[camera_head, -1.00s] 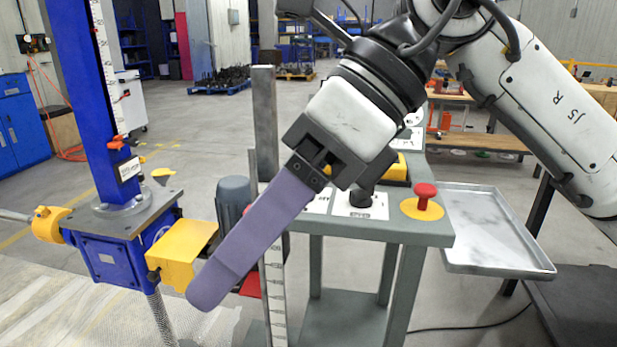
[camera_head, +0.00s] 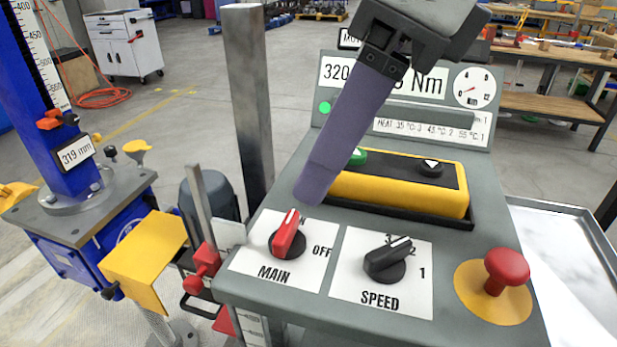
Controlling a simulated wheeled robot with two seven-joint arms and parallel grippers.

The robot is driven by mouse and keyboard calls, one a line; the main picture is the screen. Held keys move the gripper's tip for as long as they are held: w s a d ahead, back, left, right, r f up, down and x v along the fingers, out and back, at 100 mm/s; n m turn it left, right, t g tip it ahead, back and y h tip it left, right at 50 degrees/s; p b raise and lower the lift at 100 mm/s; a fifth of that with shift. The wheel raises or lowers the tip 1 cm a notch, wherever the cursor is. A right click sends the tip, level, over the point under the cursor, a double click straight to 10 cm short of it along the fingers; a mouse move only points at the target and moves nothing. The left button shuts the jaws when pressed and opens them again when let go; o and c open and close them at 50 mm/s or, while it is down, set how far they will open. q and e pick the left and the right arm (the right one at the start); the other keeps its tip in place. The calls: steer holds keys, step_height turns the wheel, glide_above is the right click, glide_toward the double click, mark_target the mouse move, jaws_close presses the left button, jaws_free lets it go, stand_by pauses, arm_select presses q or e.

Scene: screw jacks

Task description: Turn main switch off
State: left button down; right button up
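The main switch (camera_head: 288,238) is a red handle on a round black base, on a white plate marked MAIN at the panel's front left. The OFF label (camera_head: 321,251) is to the right of the knob. My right gripper (camera_head: 313,192) comes in from the top, with its purple fingers slanting down to the left. Its tip appears just above and behind the red handle; I cannot tell whether it touches. The fingers overlap in this view, so their opening is hidden. My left gripper is out of view.
The black SPEED knob (camera_head: 388,260) is right of the switch. A red mushroom button (camera_head: 506,270) stands at the panel's right. A yellow button box (camera_head: 400,188) lies behind. A grey post (camera_head: 249,100) and the blue jack (camera_head: 60,130) are to the left.

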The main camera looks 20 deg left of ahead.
mark_target(287, 226)
steer(key=x, duration=0.6)
steer(key=s+x, duration=0.1)
steer(key=x, duration=0.2)
steer(key=shift+b, duration=0.35)
steer(key=shift+w+a+f, duration=0.1)
steer(key=shift+a+f, duration=0.1)
steer(key=shift+f, duration=0.25)
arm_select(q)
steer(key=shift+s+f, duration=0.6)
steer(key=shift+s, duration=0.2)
arm_select(e)
steer(key=c, duration=1)
